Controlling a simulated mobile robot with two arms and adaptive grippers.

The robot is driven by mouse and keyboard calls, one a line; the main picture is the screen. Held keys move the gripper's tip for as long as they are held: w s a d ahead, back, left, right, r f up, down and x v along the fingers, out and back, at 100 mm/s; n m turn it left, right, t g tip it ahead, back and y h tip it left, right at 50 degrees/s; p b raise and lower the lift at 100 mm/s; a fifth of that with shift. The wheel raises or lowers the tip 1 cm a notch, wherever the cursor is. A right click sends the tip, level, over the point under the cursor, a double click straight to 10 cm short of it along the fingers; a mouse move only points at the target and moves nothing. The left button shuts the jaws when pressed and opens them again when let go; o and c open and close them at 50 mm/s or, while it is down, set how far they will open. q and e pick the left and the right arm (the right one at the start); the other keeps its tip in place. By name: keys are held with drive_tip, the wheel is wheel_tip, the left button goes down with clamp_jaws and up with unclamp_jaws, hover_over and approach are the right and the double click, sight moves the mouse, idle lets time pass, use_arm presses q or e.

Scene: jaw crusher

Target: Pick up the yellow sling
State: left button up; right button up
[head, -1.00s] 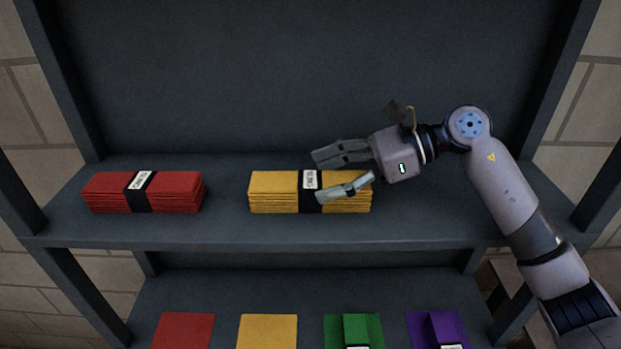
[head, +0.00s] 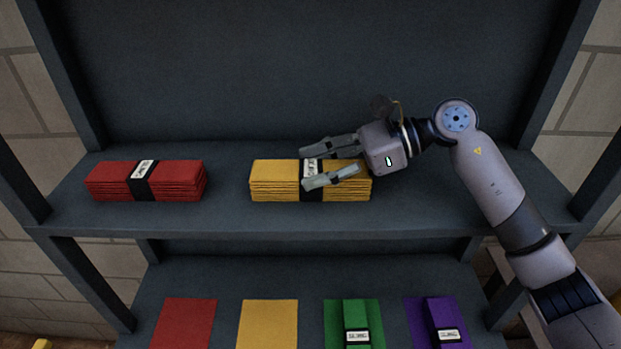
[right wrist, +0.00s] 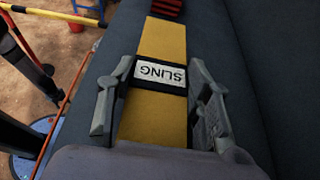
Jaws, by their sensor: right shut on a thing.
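The yellow sling (head: 274,181) is a folded stack with a black band and a white label, lying on the upper shelf. My right gripper (head: 314,167) is around its banded middle, with one finger along the front side and one behind. In the right wrist view the yellow sling (right wrist: 163,42) runs between the two fingers of the gripper (right wrist: 160,100), and the label reads SLING. The gripper is shut on the sling, which appears to rest on the shelf. My left gripper is not in view.
A red sling (head: 110,181) lies on the upper shelf (head: 225,215) to the left, with a clear gap between. The lower shelf has a red square (head: 184,322), a yellow square (head: 267,323), a green sling (head: 356,312) and a purple sling (head: 443,312). Shelf posts stand at both sides.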

drive_tip(key=c, duration=0.7)
drive_tip(key=shift+r, duration=0.1)
drive_tip(key=shift+r, duration=0.1)
